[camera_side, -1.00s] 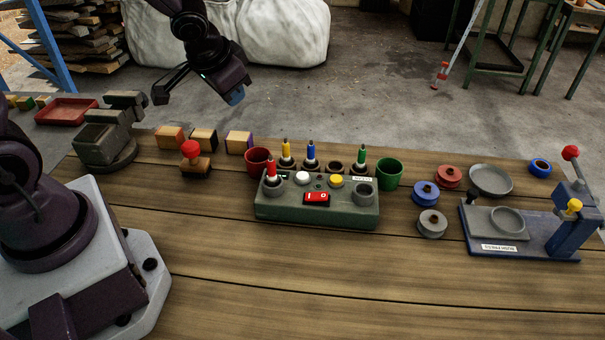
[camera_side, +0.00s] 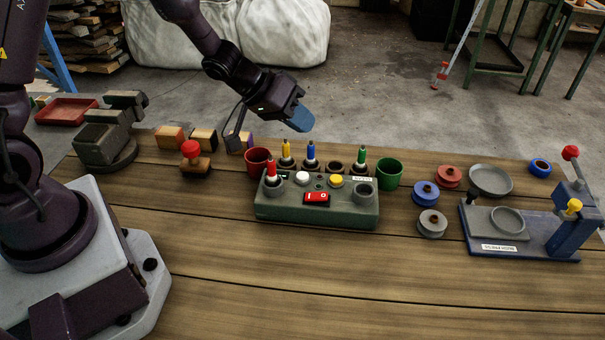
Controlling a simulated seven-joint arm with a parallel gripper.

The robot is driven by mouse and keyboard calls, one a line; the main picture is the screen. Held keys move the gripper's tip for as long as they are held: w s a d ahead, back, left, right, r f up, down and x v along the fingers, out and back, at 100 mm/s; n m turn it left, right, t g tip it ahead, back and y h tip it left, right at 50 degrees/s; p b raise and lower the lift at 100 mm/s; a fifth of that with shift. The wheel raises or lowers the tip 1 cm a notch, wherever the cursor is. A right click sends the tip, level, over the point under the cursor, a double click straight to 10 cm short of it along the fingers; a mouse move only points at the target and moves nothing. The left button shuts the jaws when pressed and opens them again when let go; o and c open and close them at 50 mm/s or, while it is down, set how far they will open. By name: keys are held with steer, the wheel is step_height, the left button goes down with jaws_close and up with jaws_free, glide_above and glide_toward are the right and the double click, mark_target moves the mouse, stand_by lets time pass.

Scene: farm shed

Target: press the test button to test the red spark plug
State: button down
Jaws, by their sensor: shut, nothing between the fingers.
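A green tester box (camera_side: 290,209) stands mid-bench. The red spark plug (camera_side: 271,172) stands upright in the socket at the box's left end. On top of the box are a white button (camera_side: 302,178), a yellow button (camera_side: 336,181) and a red rocker switch (camera_side: 317,199); I cannot tell which is the test button. A grey empty socket (camera_side: 363,194) is at the box's right end. My gripper (camera_side: 302,121), with blue fingertips, is shut and empty, in the air above and behind the box.
Yellow (camera_side: 286,153), blue (camera_side: 310,155) and green (camera_side: 362,159) plugs stand behind the box, between a red cup (camera_side: 258,160) and a green cup (camera_side: 390,173). A vise (camera_side: 104,140) and stamp (camera_side: 193,158) are left; a blue press (camera_side: 566,235) is right. The front bench is clear.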

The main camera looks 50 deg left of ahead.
mark_target(301, 173)
steer(key=shift+f, duration=4.4)
steer(key=shift+f, duration=0.15)
steer(key=shift+f, duration=0.25)
steer(key=shift+f, duration=0.45)
steer(key=shift+r, duration=0.9)
steer(key=shift+r, duration=2.5)
